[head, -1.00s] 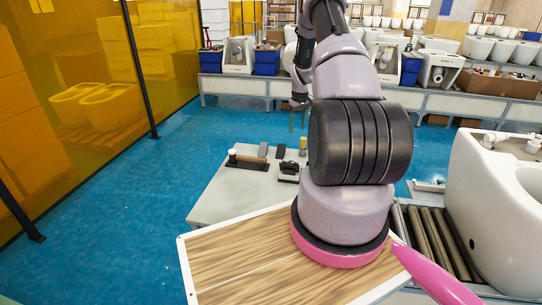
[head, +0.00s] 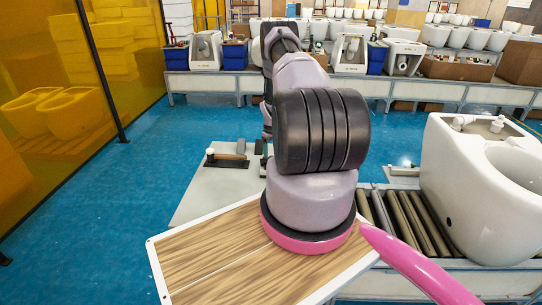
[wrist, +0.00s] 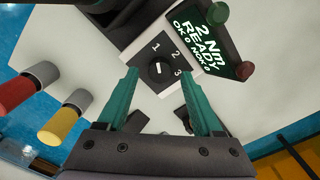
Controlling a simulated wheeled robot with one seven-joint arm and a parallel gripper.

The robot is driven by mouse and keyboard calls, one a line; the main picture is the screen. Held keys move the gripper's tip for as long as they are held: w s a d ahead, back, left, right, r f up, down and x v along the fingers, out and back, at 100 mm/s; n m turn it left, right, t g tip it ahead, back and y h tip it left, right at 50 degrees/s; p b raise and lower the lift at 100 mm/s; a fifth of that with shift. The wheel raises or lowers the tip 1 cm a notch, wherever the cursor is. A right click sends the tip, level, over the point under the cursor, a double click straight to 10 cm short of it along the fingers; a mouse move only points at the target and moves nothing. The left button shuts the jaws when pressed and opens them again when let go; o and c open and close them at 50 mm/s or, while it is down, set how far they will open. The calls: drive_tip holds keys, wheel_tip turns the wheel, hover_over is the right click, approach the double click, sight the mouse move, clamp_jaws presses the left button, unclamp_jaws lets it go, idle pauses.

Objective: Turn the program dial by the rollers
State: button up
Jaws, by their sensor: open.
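The mark appears to point toward 1. My gripper (wrist: 157,65) has teal fingers, open, one to each side of the dial in the picture. I cannot tell whether they touch it or are still above it. In the head view the dial is hidden behind my arm. The rollers (head: 408,222) lie right of my arm there.
A lit display (wrist: 205,42) with green and red buttons is right of the dial. Red and yellow cylinders (wrist: 58,127) stand at left. The pale table (head: 205,190) is partly hidden by my arm. A white toilet (head: 470,195) sits on the rollers.

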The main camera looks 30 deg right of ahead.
drive_tip(key=shift+f, duration=0.45)
clamp_jaws()
